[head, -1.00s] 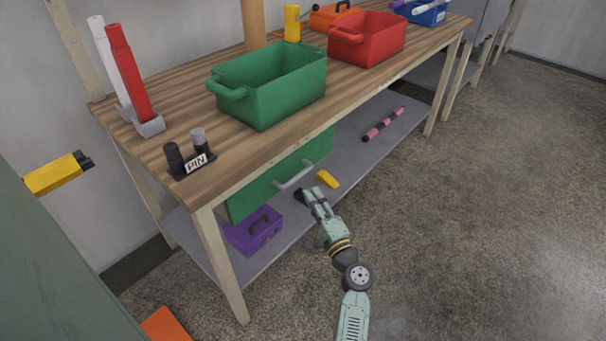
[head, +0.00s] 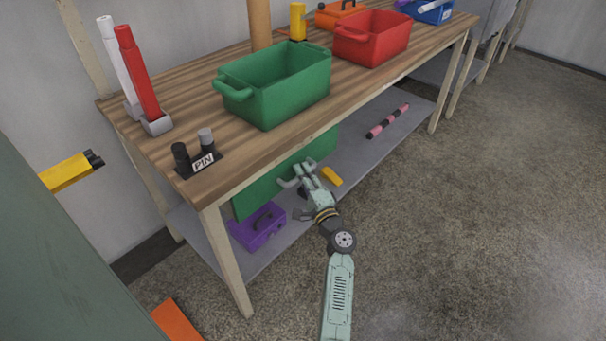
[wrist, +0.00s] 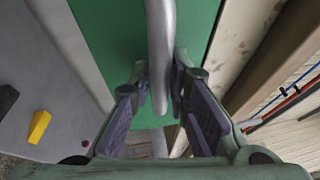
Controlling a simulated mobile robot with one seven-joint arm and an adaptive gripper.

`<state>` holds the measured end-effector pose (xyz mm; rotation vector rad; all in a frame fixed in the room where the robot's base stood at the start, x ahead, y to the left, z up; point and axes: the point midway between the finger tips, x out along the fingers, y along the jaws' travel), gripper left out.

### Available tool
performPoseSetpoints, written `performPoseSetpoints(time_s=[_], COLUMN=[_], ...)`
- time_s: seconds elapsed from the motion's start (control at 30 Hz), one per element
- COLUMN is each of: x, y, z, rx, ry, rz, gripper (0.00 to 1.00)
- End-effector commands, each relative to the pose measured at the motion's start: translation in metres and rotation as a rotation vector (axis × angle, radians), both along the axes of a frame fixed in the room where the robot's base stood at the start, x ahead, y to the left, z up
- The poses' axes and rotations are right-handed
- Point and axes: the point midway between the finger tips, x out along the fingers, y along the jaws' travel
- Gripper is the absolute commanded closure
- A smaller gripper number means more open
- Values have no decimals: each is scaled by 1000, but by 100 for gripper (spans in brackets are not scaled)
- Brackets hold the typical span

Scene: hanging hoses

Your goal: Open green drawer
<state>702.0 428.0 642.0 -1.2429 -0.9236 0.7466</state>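The green drawer (head: 270,188) hangs under the workbench top, and its front looks closed. Its grey bar handle (wrist: 161,50) runs up and down in the wrist view; in the head view my gripper covers most of it. My gripper (head: 299,172) is at the drawer front, with its fingers spread. In the wrist view the two purple-padded fingers (wrist: 160,82) stand on either side of the handle. The gap is narrow at the tips, and I cannot tell whether either pad touches the bar.
Below the drawer, a purple toolbox (head: 258,226) sits on the grey lower shelf (head: 352,150). A yellow block (head: 331,176) lies there close to my gripper, and a pink-and-black rod (head: 388,121) farther right. The bench leg (head: 227,262) stands left. Floor to the right is clear.

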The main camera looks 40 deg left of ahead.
Motion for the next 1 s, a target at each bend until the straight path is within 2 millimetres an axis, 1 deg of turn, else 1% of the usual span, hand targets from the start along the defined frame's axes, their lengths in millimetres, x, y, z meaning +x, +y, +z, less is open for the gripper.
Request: performPoseSetpoints(time_s=[0.03,0.2,0.83,1.0], x=[0,0,0,0], y=[0,0,0,-5], z=[0,0,0,-1], rx=[0,0,0,0], ry=[0,0,1,0], rz=[0,0,0,-1], gripper=[89,100,100,100])
